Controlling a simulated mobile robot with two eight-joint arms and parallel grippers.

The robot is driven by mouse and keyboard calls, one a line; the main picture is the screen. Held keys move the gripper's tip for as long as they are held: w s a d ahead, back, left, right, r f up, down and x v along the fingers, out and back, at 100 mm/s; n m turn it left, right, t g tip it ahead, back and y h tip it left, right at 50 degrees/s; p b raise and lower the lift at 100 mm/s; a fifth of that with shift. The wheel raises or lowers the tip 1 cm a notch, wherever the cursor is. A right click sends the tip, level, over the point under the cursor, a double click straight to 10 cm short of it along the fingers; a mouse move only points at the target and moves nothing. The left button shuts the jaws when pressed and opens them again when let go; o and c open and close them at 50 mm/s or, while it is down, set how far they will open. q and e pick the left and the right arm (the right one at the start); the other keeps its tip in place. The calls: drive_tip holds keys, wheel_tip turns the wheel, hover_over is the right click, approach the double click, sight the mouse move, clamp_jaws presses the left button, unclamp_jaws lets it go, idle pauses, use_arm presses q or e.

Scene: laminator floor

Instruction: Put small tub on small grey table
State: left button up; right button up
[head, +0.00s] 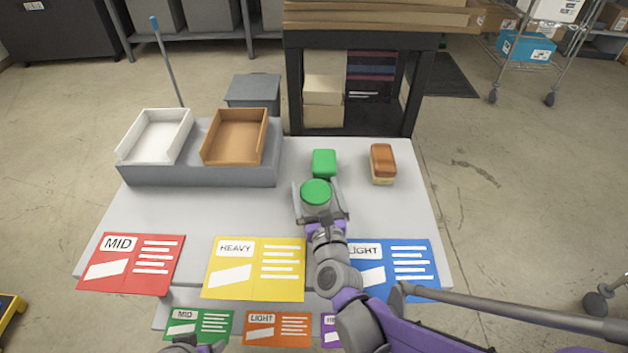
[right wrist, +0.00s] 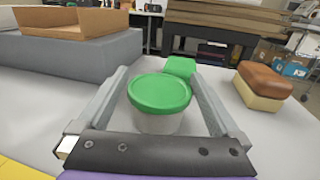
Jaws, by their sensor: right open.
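The small tub (head: 316,194) has a green lid and a pale, translucent body. It stands upright on the light grey worktable (head: 200,207). My right gripper (head: 319,200) is open, with a finger on each side of the tub. The right wrist view shows the tub (right wrist: 159,105) between the two fingers, with gaps beside it. A small grey table (head: 252,90) stands on the floor behind the worktable, partly hidden by the trays. Part of my left gripper (head: 193,346) shows at the bottom edge; its fingers cannot be made out.
A green block (head: 324,163) sits just behind the tub, and a brown-topped brush or block (head: 383,164) to its right. A white tray (head: 155,159) and a brown tray (head: 233,159) rest on a grey riser (head: 200,174). Coloured cards line the front.

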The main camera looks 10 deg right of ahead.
drive_tip(key=s, duration=0.9)
drive_tip(key=shift+s+p, duration=0.1)
drive_tip(key=shift+p, duration=0.25)
drive_tip(key=shift+r, duration=0.1)
